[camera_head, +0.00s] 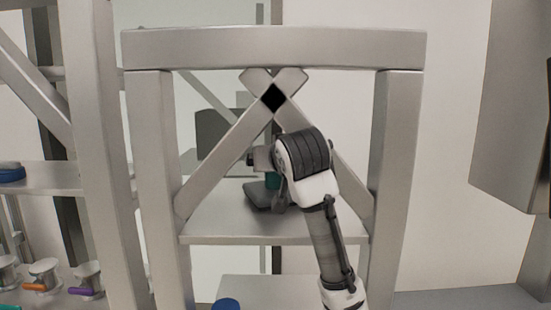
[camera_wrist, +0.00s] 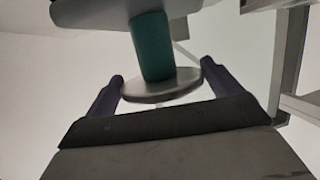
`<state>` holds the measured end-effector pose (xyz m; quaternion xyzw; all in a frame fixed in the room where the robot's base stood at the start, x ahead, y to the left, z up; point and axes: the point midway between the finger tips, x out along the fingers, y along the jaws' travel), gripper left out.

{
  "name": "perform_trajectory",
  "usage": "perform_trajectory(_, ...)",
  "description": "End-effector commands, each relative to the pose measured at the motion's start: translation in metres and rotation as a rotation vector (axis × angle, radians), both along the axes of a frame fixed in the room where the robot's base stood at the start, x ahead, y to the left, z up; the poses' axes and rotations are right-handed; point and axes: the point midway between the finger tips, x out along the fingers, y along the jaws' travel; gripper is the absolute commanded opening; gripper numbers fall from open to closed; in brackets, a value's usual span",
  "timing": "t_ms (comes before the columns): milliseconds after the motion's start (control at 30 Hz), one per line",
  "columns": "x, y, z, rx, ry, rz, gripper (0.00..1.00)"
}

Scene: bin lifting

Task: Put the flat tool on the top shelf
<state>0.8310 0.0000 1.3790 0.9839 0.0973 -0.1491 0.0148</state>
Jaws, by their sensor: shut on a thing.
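The flat tool has a teal handle (camera_wrist: 152,45) between a pale round disc (camera_wrist: 160,86) and a wider grey plate (camera_wrist: 125,14). In the wrist view, my gripper (camera_wrist: 162,72) is shut on it, with one dark finger at each side of the disc. In the head view, the flat tool (camera_head: 262,195) shows its dark grey plate low and a bit of teal above. My gripper (camera_head: 262,160) is partly hidden by my wrist. The tool is over the grey shelf board (camera_head: 225,226) inside the frame. I cannot tell whether the plate touches it.
A grey frame with a thick top beam (camera_head: 275,48), posts (camera_head: 155,150) and crossed braces (camera_head: 215,165) surrounds the shelf. Shelves at left hold a blue item (camera_head: 10,173) and white-topped tools with orange and purple parts. A blue round thing (camera_head: 227,304) sits below. A grey cabinet (camera_head: 510,110) hangs right.

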Motion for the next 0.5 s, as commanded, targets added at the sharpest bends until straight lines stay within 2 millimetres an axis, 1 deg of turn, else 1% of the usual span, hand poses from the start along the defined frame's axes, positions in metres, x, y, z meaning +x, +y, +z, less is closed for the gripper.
perform_trajectory(100,-0.0007,0.0,0.0027,0.001,-0.007,0.0,0.19)
perform_trajectory(267,-0.0007,0.0001,-0.0007,0.001,-0.007,0.0,0.19)
perform_trajectory(300,0.0001,0.0001,-0.0031,0.001,0.0,0.0,0.93)
perform_trajectory(367,0.0001,0.0001,-0.0027,0.001,0.0,0.0,1.0)
perform_trajectory(500,0.0,0.0001,-0.0025,0.0,0.0,0.0,1.0)
